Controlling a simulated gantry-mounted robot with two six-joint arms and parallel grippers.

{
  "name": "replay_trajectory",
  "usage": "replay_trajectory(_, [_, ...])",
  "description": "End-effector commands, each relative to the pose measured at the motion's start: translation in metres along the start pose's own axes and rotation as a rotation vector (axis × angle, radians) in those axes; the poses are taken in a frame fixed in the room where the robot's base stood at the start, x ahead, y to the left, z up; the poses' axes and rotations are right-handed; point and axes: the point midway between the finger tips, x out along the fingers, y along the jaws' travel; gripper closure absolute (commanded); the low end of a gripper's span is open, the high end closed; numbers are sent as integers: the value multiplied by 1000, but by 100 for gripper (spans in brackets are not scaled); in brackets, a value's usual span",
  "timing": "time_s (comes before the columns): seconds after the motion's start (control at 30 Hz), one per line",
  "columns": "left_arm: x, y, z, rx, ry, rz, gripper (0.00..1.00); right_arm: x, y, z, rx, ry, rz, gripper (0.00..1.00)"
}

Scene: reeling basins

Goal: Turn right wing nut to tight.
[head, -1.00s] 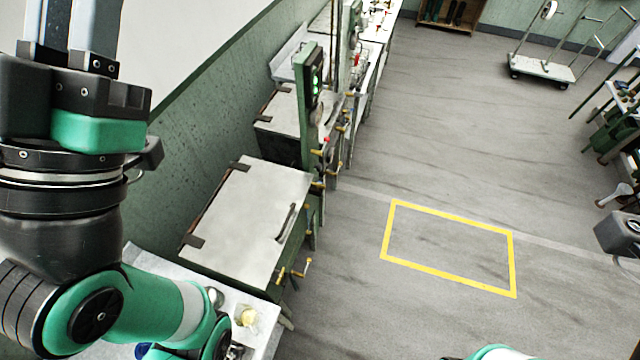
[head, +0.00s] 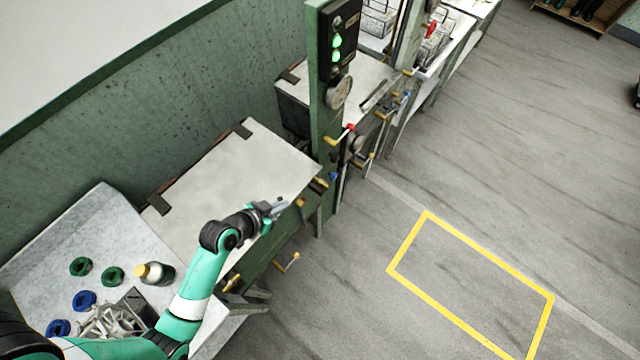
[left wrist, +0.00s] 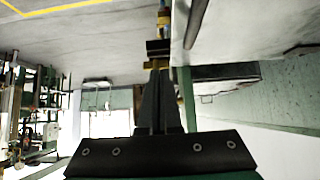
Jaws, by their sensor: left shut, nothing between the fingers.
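The near basin has a pale flat lid (head: 235,180) on a green frame. Small brass fittings stick out along its front edge; one (head: 300,203) is just right of my gripper, and another (head: 320,183) is at the right corner. I cannot tell which is the right wing nut, or how far it is turned. My left gripper (head: 279,208) is shut and empty at the lid's front edge. In the left wrist view its closed fingers (left wrist: 158,105) point at a brass and dark fitting (left wrist: 158,62); contact is unclear. My right gripper is out of view.
A green post with a lit control box (head: 337,40) and gauge (head: 339,92) stands right of the lid. A brass-handled valve (head: 290,262) juts out below the front edge. A side table (head: 60,235) holds rings and a bottle (head: 155,272). Floor to the right is clear.

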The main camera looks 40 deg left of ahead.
Motion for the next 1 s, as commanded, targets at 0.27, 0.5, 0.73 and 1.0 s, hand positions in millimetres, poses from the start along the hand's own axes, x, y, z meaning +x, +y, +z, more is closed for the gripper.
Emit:
replay_trajectory(0.27, [14,-2,-1,1,7,-4,100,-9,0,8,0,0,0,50])
replay_trajectory(0.5, [60,-2,-3,2,6,-3,100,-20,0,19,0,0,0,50])
replay_trajectory(0.73, [107,-3,-8,1,9,-4,100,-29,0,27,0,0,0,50])
replay_trajectory(1.0, [128,-3,-30,1,8,-4,100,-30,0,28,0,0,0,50])
